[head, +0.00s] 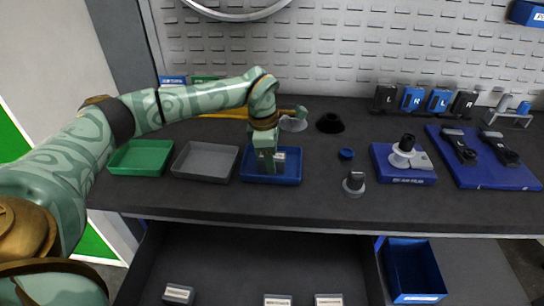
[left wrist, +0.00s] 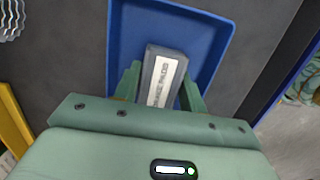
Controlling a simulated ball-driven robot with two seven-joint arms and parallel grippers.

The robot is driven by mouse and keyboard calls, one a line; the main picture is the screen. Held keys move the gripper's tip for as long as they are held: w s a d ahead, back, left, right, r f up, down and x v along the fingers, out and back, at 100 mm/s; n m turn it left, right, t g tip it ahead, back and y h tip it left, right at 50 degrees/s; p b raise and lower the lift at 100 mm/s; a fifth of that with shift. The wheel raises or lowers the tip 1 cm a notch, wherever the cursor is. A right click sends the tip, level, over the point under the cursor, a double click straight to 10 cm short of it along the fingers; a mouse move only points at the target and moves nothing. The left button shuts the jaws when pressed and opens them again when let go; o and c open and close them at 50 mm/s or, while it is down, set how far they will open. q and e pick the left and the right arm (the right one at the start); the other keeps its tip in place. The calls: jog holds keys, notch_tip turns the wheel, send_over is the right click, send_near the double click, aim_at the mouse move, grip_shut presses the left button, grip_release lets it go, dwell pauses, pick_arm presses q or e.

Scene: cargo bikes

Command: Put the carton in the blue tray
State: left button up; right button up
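The carton (left wrist: 165,78) is a small dark grey box with a pale printed label. It sits between the two fingers of my left gripper (left wrist: 160,88), which appear to touch its sides. In the left wrist view the blue tray (left wrist: 215,35) lies behind and around the carton. In the head view my left gripper (head: 266,168) points down over the blue tray (head: 290,181), and part of the carton (head: 280,157) shows beside the fingers. I cannot tell whether the carton touches the tray floor. My right gripper is not in view.
A grey tray (head: 205,176) and a green tray (head: 140,172) stand left of the blue one. An open drawer (head: 250,265) below holds several labelled boxes.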

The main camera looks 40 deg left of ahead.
pick_arm(q)
jog(key=o, duration=0.3)
jog(key=shift+o, duration=0.2)
notch_tip(320, 180, up, 12)
jog(key=a+p, duration=0.1)
jog(key=p, duration=0.3)
jog(key=shift+s+a, duration=0.25)
jog(key=shift+s, duration=0.15)
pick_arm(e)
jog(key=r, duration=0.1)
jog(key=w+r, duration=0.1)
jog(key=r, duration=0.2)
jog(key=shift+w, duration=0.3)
